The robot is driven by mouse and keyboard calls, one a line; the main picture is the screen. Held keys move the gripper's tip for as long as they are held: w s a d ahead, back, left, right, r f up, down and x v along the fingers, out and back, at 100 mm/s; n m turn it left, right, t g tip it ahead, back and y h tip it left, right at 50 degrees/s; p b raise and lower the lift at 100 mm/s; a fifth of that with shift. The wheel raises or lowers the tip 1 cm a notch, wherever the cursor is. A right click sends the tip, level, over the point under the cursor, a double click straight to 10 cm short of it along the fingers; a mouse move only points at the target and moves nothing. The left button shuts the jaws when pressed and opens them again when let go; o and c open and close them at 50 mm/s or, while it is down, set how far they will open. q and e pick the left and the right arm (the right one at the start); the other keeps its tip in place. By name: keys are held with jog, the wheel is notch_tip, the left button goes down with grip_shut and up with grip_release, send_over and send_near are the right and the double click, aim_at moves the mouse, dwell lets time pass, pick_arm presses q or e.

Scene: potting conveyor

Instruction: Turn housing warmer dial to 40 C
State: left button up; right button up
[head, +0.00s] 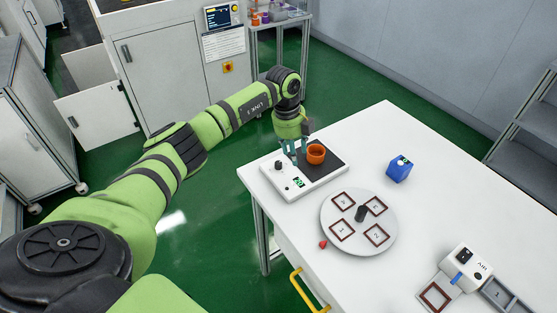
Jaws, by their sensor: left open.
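The housing warmer (319,183) is a flat white box at the left corner of the white table, with a dark plate on top. An orange cup-shaped housing (316,154) stands upright on the plate. A small dark knob (278,165), which looks like the dial, sits at the warmer's left end. A small green display (298,183) on the warmer seems to read 20, but it is tiny. My left gripper (293,156) is open and points down over the warmer, between the knob and the orange housing. I cannot tell whether it touches anything. My right gripper is out of view.
A round turntable (333,241) with numbered square frames and a dark centre knob stands in front of the warmer. A small red piece (323,244) lies by its edge. A blue block (399,169) is behind it. A white air device (466,266) stands at the lower right.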

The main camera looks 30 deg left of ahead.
aim_at(279, 163)
pick_arm(q)
jog(key=shift+n+g+y, duration=0.5)
jog(key=shift+n+y, duration=0.1)
jog(key=shift+y, duration=0.2)
jog(key=a, duration=0.1)
jog(key=s+a+r, duration=0.1)
jog(key=a, duration=0.2)
jog(key=shift+s+a+r, duration=0.1)
jog(key=shift+s+r, duration=0.05)
jog(key=shift+s+a+f, duration=0.1)
jog(key=shift+f, duration=0.25)
notch_tip(279, 163, down, 5)
jog(key=shift+r+p, duration=0.1)
jog(key=shift+p, duration=0.75)
jog(key=shift+f, duration=0.75)
grip_shut()
